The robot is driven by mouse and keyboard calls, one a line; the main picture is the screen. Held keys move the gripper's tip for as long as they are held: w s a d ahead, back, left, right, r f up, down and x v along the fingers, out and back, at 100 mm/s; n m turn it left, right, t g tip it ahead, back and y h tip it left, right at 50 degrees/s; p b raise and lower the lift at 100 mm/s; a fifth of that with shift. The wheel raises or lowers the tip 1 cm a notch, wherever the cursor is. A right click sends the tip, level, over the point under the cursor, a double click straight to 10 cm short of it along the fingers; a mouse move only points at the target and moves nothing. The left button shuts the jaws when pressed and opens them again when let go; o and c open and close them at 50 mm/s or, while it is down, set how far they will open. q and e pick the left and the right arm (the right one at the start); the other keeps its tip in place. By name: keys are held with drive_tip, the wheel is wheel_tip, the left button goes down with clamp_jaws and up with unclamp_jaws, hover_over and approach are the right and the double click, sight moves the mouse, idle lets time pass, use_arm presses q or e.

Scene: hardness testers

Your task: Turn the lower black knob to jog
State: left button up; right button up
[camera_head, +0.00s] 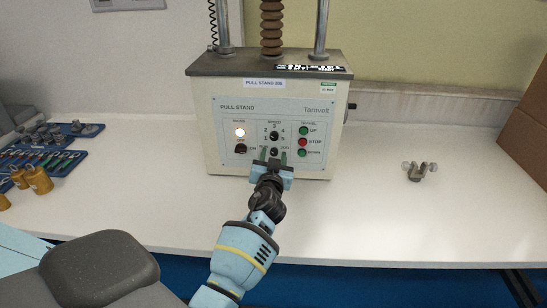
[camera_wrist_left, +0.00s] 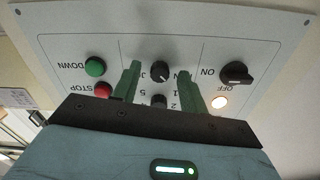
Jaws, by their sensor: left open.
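The lower black knob (camera_head: 273,152) is at the bottom middle of the front panel of the pull stand (camera_head: 209,148). It also shows in the left wrist view (camera_wrist_left: 160,72), where the picture is upside down. The upper black knob (camera_head: 274,134) sits above it on the panel. My left gripper (camera_head: 273,156) is open in front of the panel. Its two green fingers stand on either side of the lower knob, with a gap to it on both sides in the left wrist view. The knob's exact pointer setting is too small to tell. My right gripper is not in view.
A black on/off switch (camera_head: 240,149) and a lit lamp (camera_head: 239,132) are left of the knobs. Green and red buttons, including STOP (camera_head: 303,142), are on the right. Blue trays of parts (camera_head: 66,166) lie far left. A metal fixture (camera_head: 419,171) stands right on the otherwise clear table.

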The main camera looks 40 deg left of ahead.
use_arm(q)
clamp_jaws()
idle(0.3)
